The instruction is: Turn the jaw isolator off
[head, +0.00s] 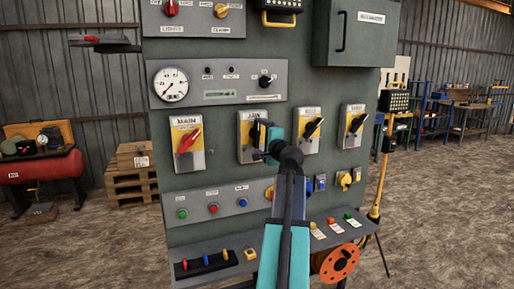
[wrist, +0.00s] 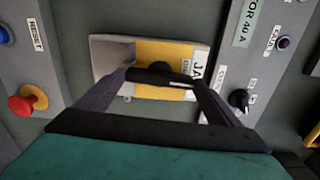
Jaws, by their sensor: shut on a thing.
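The jaw isolator (head: 245,152) is a pale box with a yellow plate, second from the left in the row of isolators on the grey-green panel. In the wrist view, its yellow plate (wrist: 150,52) shows a partly cut-off label starting "JA". Its black handle (wrist: 160,72) has a white mark at the right end in that view and lies roughly along the panel's vertical. My gripper (head: 265,140) is at the isolator's front and hides part of it in the head view. In the wrist view, my gripper's fingers (wrist: 160,82) are shut on the handle, one at each end.
A red-handled isolator (head: 187,142) stands to the left, and two black-handled isolators (head: 310,130) (head: 353,126) to the right. A strip of push buttons (head: 213,208) is below. A shelf with small levers (head: 205,261) juts out at the bottom.

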